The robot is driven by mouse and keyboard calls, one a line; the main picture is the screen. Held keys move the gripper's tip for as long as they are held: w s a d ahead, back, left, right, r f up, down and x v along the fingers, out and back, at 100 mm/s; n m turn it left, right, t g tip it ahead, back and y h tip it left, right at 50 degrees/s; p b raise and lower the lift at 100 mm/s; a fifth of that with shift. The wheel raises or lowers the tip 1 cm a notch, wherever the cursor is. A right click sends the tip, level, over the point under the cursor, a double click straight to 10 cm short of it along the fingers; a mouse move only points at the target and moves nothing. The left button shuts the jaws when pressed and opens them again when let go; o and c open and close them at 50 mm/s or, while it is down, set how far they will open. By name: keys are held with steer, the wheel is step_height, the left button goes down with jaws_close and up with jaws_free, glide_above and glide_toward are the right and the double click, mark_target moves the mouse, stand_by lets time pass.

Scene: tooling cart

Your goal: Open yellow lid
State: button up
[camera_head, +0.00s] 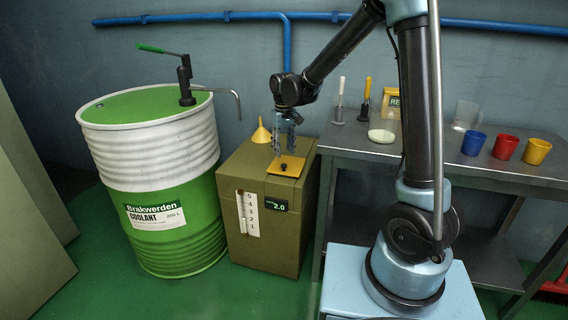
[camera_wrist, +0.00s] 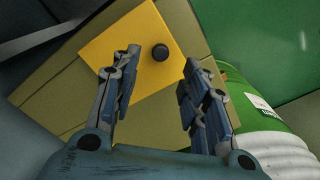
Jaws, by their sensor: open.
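The yellow lid (camera_head: 281,168) lies flat on top of the olive box (camera_head: 262,225), with a small black knob (camera_head: 284,166) on it. In the wrist view the lid (camera_wrist: 128,42) shows on the box top, and its round black knob (camera_wrist: 160,52) appears between and beyond my fingertips. My gripper (camera_head: 285,150) is above the lid, pointing down, with its fingers apart. In the wrist view my gripper (camera_wrist: 160,65) is open and empty. The head view does not clearly show how far the fingertips are above the knob.
A yellow funnel (camera_head: 261,132) stands at the back of the box top. A green and white coolant drum (camera_head: 160,180) with a hand pump (camera_head: 185,80) stands close on the left. A metal table (camera_head: 370,150) with red, blue and yellow cups is on the right.

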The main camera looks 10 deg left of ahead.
mark_target(284, 164)
step_height(284, 164, down, 7)
steer(key=shift+r, duration=0.15)
stand_by(0.4)
jaws_close()
